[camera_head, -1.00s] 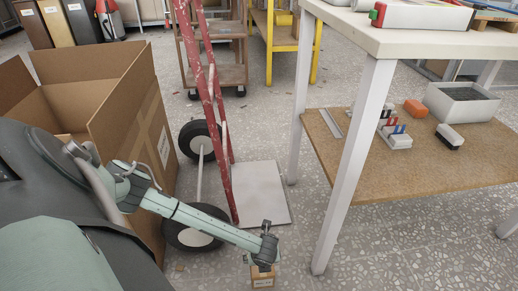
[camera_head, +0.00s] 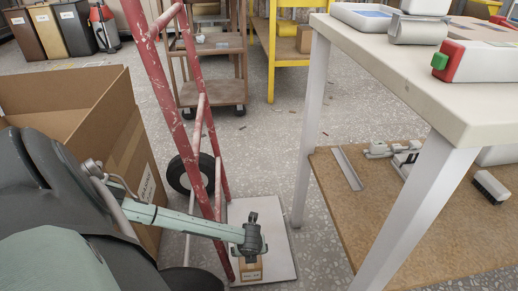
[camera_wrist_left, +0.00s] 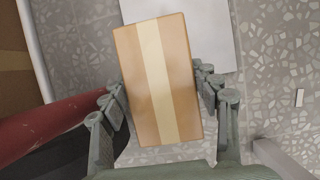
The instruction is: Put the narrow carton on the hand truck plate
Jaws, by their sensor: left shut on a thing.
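The narrow carton (camera_head: 249,270) is small and brown with a pale tape strip. My left gripper (camera_head: 250,252) is shut on it, and the carton hangs below the fingers. In the left wrist view the carton (camera_wrist_left: 158,80) sits between the two fingers (camera_wrist_left: 160,95). The hand truck plate (camera_head: 277,238) is a flat grey sheet on the floor at the foot of the red hand truck frame (camera_head: 168,88). In the head view the carton appears over the plate's near left part. The gap below it cannot be judged. My right gripper is not in view.
A large open cardboard box (camera_head: 122,125) stands left of the hand truck. A white table (camera_head: 400,40) with a brown lower shelf (camera_head: 415,240) stands close on the right. The hand truck's red frame rises just left of my gripper. A wheeled cart (camera_head: 213,93) is behind.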

